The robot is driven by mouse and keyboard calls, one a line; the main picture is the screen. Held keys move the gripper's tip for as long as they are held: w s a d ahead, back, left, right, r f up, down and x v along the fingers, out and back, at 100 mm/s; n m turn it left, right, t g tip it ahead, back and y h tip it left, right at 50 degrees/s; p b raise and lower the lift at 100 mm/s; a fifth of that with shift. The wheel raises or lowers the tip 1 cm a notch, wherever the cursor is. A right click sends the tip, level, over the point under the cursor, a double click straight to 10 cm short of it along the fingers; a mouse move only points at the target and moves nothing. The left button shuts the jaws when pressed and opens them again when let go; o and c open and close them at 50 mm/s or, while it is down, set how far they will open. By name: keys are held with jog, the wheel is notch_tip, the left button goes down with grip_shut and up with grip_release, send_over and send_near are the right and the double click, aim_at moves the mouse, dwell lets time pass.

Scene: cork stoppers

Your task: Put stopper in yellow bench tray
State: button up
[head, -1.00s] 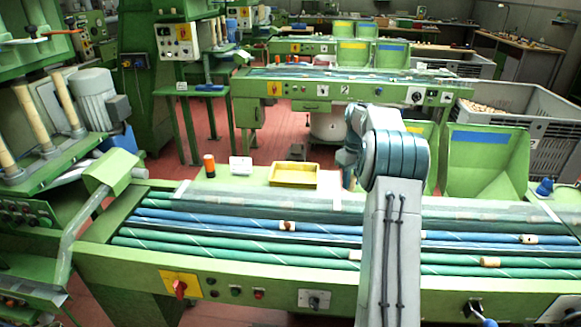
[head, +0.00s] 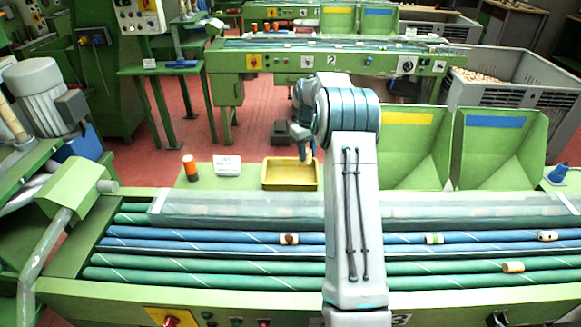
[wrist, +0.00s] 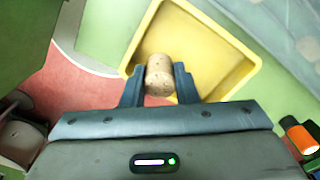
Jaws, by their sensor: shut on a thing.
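The yellow bench tray (head: 290,174) sits on the green bench beyond the rollers in the head view. It also fills the upper middle of the wrist view (wrist: 232,48). My gripper (wrist: 159,80) is shut on a cork stopper (wrist: 159,71), held between both fingertips. In the wrist view the stopper overlaps the near corner of the tray; its height above the tray is hard to judge. In the head view my gripper (head: 306,153) is at the tray's right back side, partly hidden by my arm.
An orange-and-black cylinder (head: 190,168) and a white card box (head: 227,166) stand left of the tray. Green bins (head: 415,150) stand to the right. More stoppers lie on the rollers, including a green-banded one (head: 434,239) and a plain one (head: 513,267).

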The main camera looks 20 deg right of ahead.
jog(key=a+f, duration=0.1)
jog(key=w+a+f, duration=0.1)
jog(key=a, duration=0.1)
jog(key=w+a+f+p, duration=0.1)
jog(key=a, duration=0.1)
jog(key=shift+f+p, duration=0.7)
jog(key=shift+f, duration=1.4)
jog(key=shift+f, duration=0.1)
jog(key=o, duration=0.9)
